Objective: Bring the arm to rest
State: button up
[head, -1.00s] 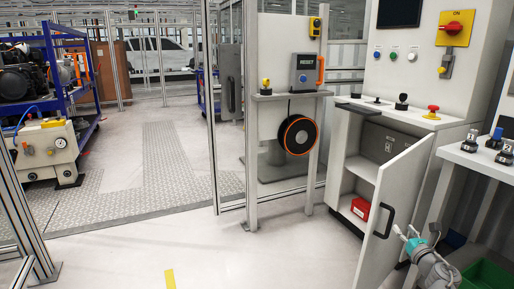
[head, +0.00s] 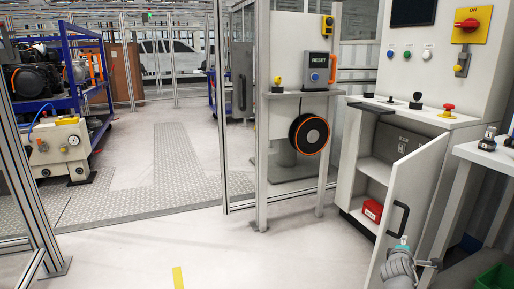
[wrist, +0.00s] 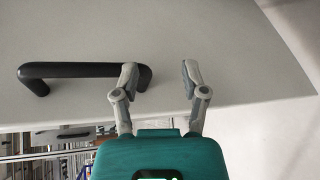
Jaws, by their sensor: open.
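My gripper (wrist: 160,76) is open and empty in the wrist view, its two grey fingers spread. The black bar handle (wrist: 85,71) of the cabinet door lies just left of the left fingertip and appears to overlap or nearly touch it; I cannot tell if they touch. The white door panel (wrist: 230,50) fills the area behind the fingers. In the head view my arm (head: 402,262) shows at the lower right, in front of the open cabinet door (head: 412,190) and below its handle (head: 398,217). The fingers are not clear there.
The cabinet stands open with a red box (head: 373,210) on its lower shelf. A white table (head: 490,153) is at the right, a green bin (head: 496,278) below it. A post (head: 262,120) and a reset panel (head: 317,72) stand left of the cabinet. The floor (head: 220,255) at centre is clear.

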jog(key=s+a+f+m+g+y+p, duration=0.1)
jog(key=s+a+f+m+g+y, duration=0.15)
jog(key=a+f+m, duration=0.4)
jog(key=s+a+f+m+g+y+p, duration=0.1)
jog(key=a+m+g+y+p, duration=0.2)
jog(key=a, duration=0.6)
jog(key=s+a+m+g+y+p, duration=0.1)
jog(key=s+a+m+g+y, duration=0.2)
jog(key=a, duration=0.4)
jog(key=s+a+m+g+y, duration=0.1)
jog(key=s+a+g, duration=0.35)
jog(key=a, duration=0.35)
notch_tip(320, 180, up, 36)
jog(key=t+p, duration=0.1)
jog(key=p, duration=3.6)
jog(key=shift+d+r+p, duration=0.15)
jog(key=shift+d+p, duration=0.15)
jog(key=shift+h, duration=0.25)
